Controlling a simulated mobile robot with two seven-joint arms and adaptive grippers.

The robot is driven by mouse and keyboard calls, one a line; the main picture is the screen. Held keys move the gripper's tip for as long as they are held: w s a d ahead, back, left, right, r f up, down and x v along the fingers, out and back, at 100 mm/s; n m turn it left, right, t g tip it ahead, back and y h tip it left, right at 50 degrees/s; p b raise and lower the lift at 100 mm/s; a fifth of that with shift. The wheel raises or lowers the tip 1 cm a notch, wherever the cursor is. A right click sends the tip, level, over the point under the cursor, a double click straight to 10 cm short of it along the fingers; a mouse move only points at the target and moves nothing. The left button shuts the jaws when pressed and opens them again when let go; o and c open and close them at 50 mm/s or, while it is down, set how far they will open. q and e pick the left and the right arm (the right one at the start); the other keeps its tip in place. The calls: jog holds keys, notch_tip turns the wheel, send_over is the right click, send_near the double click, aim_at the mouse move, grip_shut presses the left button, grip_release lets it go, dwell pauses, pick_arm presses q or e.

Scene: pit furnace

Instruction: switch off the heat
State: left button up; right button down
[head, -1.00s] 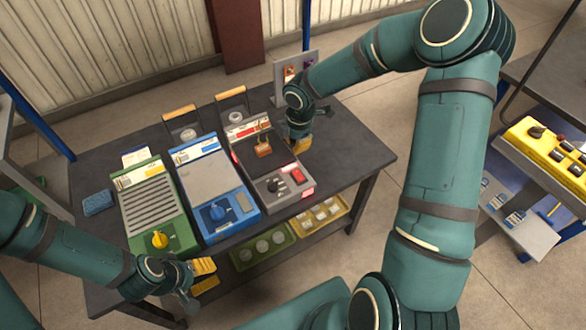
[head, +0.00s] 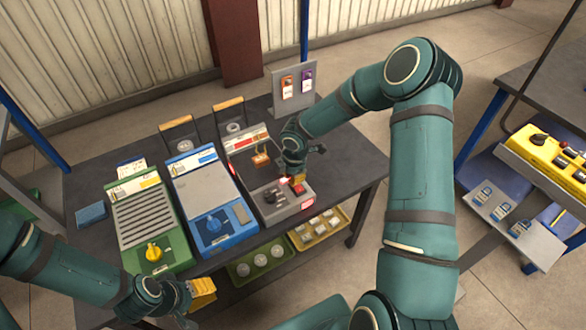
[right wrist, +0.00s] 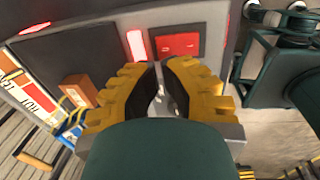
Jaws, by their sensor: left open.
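The dark grey unit (head: 268,190) stands at the right of a row of three on the dark table. It has a black knob (head: 270,195), an orange padlock-like piece (head: 260,160) and a red switch (head: 298,190). The red switch (right wrist: 180,44) shows beside a glowing red lamp (right wrist: 137,45) in the right wrist view. My right gripper (head: 297,181) is over that unit's right edge, its tips close to the switch; whether they touch it I cannot tell. My left gripper (head: 202,292) is open and empty at the table's front edge.
A green unit (head: 148,220) with a yellow knob and a blue unit (head: 207,205) with a blue knob stand to the left. A tag board (head: 294,90) stands at the back. Trays (head: 320,228) lie on the shelf below. Another bench with a yellow control box (head: 550,155) is at right.

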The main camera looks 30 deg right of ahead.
jog(key=shift+w+f, duration=0.15)
jog(key=shift+f, duration=1)
jog(key=shift+w+f+b, duration=0.1)
jog(key=shift+f+b, duration=0.3)
jog(key=shift+f, duration=0.1)
jog(key=shift+r+p, duration=0.1)
jog(key=shift+p, duration=0.2)
jog(key=shift+r+p, duration=0.45)
jog(key=shift+r, duration=0.25)
